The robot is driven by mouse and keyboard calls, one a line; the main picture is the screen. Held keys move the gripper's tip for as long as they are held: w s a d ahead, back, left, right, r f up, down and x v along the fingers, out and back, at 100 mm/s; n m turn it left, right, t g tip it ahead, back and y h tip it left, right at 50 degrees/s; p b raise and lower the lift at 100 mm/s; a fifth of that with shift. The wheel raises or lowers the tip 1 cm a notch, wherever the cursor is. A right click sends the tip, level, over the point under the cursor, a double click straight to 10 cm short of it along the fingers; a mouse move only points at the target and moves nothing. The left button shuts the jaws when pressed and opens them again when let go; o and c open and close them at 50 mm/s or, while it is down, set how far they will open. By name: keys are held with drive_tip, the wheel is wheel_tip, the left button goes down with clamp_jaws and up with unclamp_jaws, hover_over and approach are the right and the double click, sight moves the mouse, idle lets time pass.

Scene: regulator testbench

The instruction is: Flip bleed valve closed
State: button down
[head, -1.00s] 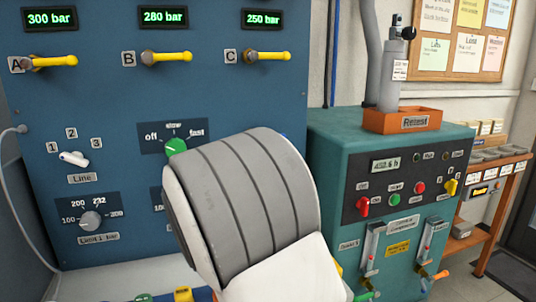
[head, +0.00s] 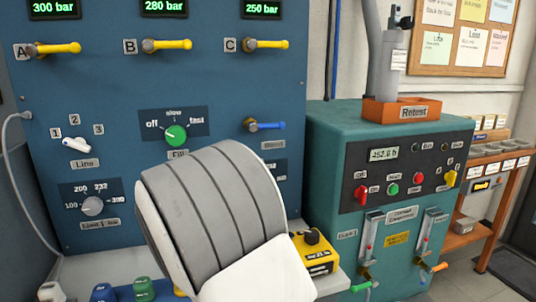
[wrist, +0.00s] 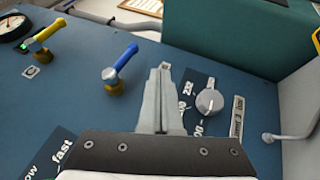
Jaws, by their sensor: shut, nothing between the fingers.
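The bleed valve (head: 265,125) has a blue lever on the blue panel, above a partly covered label. Its lever lies level, pointing right from its pivot in the head view. In the wrist view the bleed valve (wrist: 119,66) is left of my gripper (wrist: 163,70), with its blue lever slanting up and right from a brass body. My gripper's fingers are together with nothing between them, apart from the lever in the picture. In the head view my fingers are hidden behind my arm.
Yellow levers A (head: 55,48), B (head: 167,45) and C (head: 265,44) sit above. A green fill knob (head: 176,135) and a grey limit knob (wrist: 209,101) are nearby. A teal cabinet (head: 330,150) stands at right. A yellow device (head: 313,258) sits on the ledge below.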

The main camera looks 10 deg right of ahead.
drive_tip(key=v, duration=0.5)
drive_tip(key=shift+s+a+f+p, duration=0.1)
drive_tip(key=shift+f+p, duration=0.05)
drive_tip(key=shift+p, duration=0.25)
drive_tip(key=shift+g, duration=0.3)
